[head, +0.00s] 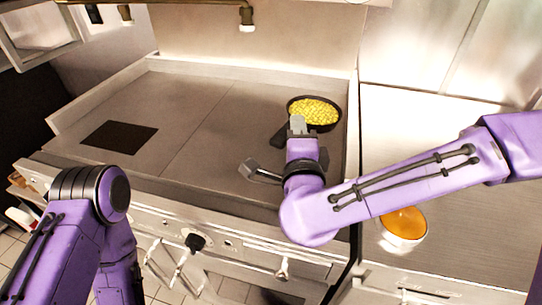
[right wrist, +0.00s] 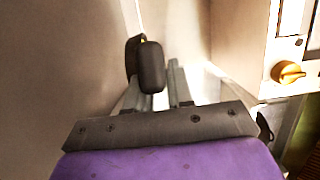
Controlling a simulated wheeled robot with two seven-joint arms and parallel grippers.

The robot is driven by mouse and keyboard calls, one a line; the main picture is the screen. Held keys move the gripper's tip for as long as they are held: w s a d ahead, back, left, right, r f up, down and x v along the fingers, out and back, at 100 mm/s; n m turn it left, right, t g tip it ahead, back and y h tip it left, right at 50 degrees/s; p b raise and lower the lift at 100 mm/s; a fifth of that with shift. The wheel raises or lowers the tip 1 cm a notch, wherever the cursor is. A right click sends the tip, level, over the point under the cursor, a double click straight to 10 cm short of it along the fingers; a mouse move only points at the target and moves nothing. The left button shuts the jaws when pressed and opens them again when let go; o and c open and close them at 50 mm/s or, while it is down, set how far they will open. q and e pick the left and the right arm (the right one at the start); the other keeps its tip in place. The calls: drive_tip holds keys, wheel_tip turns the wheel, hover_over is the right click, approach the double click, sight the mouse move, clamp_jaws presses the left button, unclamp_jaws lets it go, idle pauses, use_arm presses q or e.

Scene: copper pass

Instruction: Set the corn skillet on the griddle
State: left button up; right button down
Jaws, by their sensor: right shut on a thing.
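The corn skillet (head: 314,112), a small black round pan filled with yellow corn, is at the right rear of the steel griddle (head: 185,110), near its right wall. It looks level; I cannot tell whether its base touches the surface. My right gripper (head: 297,126) is at the near side of the pan, shut on its black handle, which sticks out toward the lower left.
A dark square patch (head: 118,138) marks the griddle's left part; the middle is bare. An orange-filled bowl (head: 404,225) stands on the steel counter (head: 465,215) at right, under my right arm. A wall pipe with nozzles (head: 247,18) hangs behind the griddle. Knobs (head: 194,242) line its front.

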use_arm(q)
wheel_tip(320, 180, down, 13)
drive_tip(key=b, duration=1)
use_arm(e)
drive_tip(key=s+r+n+y, duration=0.2)
drive_tip(key=s, duration=0.5)
drive_tip(key=s+r+n+y, duration=0.1)
drive_tip(key=s+r+y, duration=0.2)
drive_tip(key=s, duration=0.4)
drive_tip(key=w+a+f+p, duration=0.2)
drive_tip(key=w+f+p, duration=0.1)
drive_tip(key=w+a+f+p, duration=0.2)
drive_tip(key=w+f+p, duration=0.1)
drive_tip(key=w, duration=0.1)
drive_tip(key=w+a+f+p, duration=0.3)
drive_tip(key=w, duration=0.1)
drive_tip(key=shift+f+p, duration=0.4)
wheel_tip(320, 180, down, 2)
drive_tip(key=shift+a+f, duration=0.1)
drive_tip(key=shift+f, duration=0.6)
use_arm(q)
wheel_tip(320, 180, up, 9)
use_arm(e)
drive_tip(key=c, duration=1)
unclamp_jaws()
use_arm(q)
drive_tip(key=shift+d+r, duration=0.1)
